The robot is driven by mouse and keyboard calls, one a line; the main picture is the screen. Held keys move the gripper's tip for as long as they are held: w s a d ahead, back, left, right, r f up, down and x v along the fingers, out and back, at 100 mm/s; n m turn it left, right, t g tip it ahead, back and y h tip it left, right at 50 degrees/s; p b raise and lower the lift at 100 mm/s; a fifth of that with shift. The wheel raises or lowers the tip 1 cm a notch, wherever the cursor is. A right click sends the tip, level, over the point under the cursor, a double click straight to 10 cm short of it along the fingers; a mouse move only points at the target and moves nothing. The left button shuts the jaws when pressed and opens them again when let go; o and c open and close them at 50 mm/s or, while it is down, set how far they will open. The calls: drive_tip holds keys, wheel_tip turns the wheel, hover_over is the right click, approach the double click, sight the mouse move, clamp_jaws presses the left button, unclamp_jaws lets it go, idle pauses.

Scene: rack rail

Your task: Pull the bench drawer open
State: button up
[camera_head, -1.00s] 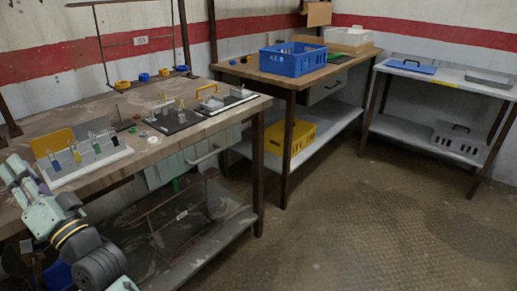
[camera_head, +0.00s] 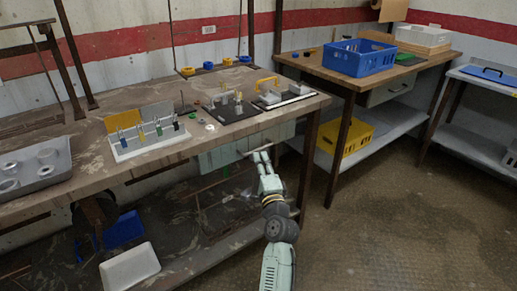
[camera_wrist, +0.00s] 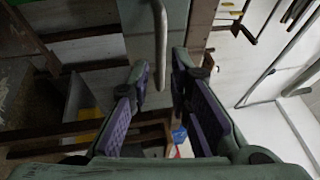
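The bench drawer (camera_head: 222,158) is a pale green front under the worktop edge of the long bench. It looks shut, though my arm hides part of it. My gripper (camera_head: 259,153) is at the right part of that front. In the wrist view my gripper (camera_wrist: 160,75) has its two purple-padded fingers apart. The drawer's grey bar handle (camera_wrist: 160,35) runs down between the fingertips, with gaps visible on both sides. The drawer front also shows behind it in the wrist view (camera_wrist: 138,30).
The bench top (camera_head: 90,150) holds a white rack (camera_head: 150,148), black fixtures (camera_head: 230,112) and a grey tray (camera_head: 35,165). A lower shelf (camera_head: 195,245) sits below. A second bench with a blue crate (camera_head: 358,62) stands right. The floor at right is clear.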

sight(257, 151)
drive_tip(key=shift+p+x, duration=0.35)
drive_tip(key=shift+x, duration=2.4)
drive_tip(key=shift+c, duration=0.4)
clamp_jaws()
